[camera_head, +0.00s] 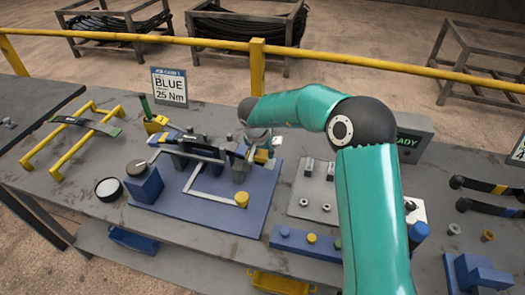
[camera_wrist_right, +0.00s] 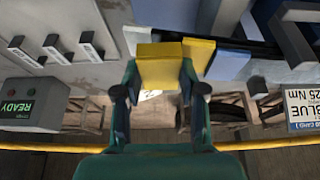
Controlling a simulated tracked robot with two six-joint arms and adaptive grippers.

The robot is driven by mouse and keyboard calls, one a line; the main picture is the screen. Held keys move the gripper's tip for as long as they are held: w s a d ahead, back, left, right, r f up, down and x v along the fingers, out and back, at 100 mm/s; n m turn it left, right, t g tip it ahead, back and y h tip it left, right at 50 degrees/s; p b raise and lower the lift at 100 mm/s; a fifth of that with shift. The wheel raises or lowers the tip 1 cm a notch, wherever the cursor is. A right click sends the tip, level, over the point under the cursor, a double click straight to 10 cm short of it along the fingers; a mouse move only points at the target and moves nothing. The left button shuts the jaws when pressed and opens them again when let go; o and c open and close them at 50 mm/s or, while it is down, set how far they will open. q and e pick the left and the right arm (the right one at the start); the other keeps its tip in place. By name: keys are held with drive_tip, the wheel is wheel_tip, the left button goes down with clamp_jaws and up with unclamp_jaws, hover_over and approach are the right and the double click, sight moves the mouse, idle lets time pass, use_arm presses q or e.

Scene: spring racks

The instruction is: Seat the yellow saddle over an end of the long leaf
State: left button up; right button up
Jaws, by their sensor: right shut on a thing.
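My right gripper (camera_wrist_right: 158,88) is shut on the yellow saddle (camera_wrist_right: 160,68), which shows as a yellow block between the fingers in the wrist view. In the head view my right gripper (camera_head: 262,143) is over the back right end of the blue fixture board (camera_head: 225,206), partly hidden by my arm. The long dark leaf (camera_head: 207,143) lies across the upright supports on this board. The held saddle is close to the leaf's right end; I cannot tell whether they touch. A second yellow piece (camera_wrist_right: 198,53) shows beside the saddle in the wrist view. My left gripper is out of view.
The job card (camera_head: 170,86) and the READY box (camera_head: 411,142) stand behind. A yellow rail (camera_head: 257,60) runs beyond the table.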

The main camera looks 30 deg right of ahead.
drive_tip(key=shift+f, duration=0.35)
idle(0.5)
drive_tip(key=shift+r, duration=0.2)
drive_tip(key=shift+r, duration=2.8)
drive_tip(key=shift+f, duration=0.1)
drive_tip(key=shift+f+b, duration=0.35)
drive_tip(key=shift+f, duration=2.45)
drive_tip(key=shift+s+f+p, duration=0.2)
drive_tip(key=shift+f+p, duration=0.05)
drive_tip(key=shift+p, duration=0.1)
